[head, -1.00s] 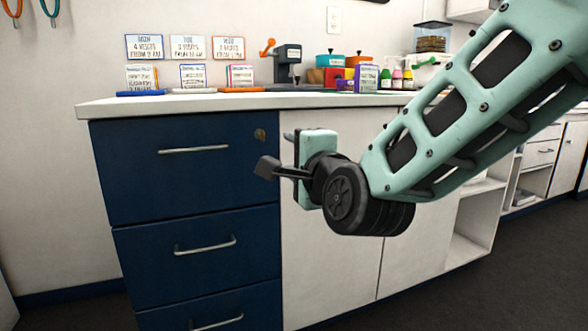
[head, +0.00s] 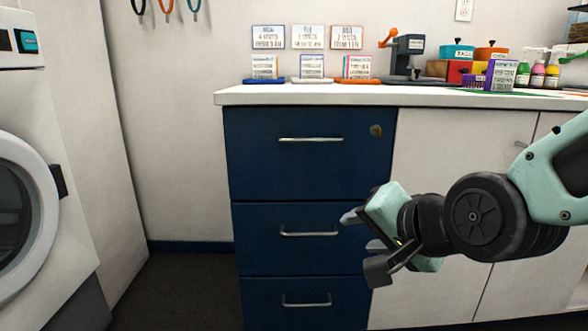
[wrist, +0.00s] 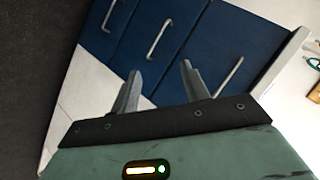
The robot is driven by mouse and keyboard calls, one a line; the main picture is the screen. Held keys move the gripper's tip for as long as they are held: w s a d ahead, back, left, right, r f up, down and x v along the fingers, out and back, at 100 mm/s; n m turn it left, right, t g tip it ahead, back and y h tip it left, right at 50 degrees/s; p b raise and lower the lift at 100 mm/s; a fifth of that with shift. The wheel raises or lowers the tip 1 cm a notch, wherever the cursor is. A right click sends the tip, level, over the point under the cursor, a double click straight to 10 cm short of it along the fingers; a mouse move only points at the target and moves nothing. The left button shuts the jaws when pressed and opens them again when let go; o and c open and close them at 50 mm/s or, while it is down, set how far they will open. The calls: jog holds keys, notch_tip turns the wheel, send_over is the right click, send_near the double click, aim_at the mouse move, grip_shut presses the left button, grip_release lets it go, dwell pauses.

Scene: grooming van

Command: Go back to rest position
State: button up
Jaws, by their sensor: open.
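My gripper (head: 362,232) is in front of the counter, low at the right in the head view, pointing left toward the blue drawers. Its two fingers are apart with nothing between them. In the wrist view my gripper (wrist: 157,85) also shows two separate fingers, with the blue drawer fronts and their handles beyond. My arm comes in from the right edge of the head view.
A white-topped counter (head: 330,97) holds card stands, a grinder-like device (head: 404,55), colored containers and bottles. Its blue drawers (head: 290,150) are shut. A white front-loading washer (head: 30,170) stands at the left. Dark floor (head: 180,285) between them is clear.

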jog(key=s+d+f+n+g+h+p, duration=0.1)
jog(key=s+f+n+g+h+p, duration=0.15)
jog(key=s+n+g, duration=0.4)
jog(key=s+d+f+n+g+h+p, duration=0.1)
jog(key=s+f+n+g, duration=0.25)
jog(key=s+n, duration=0.65)
notch_tip(320, 180, up, 38)
jog(key=s+m+p, duration=0.2)
jog(key=p, duration=3.5)
jog(key=shift+d+r+p, duration=0.25)
jog(key=shift+d+p, duration=0.05)
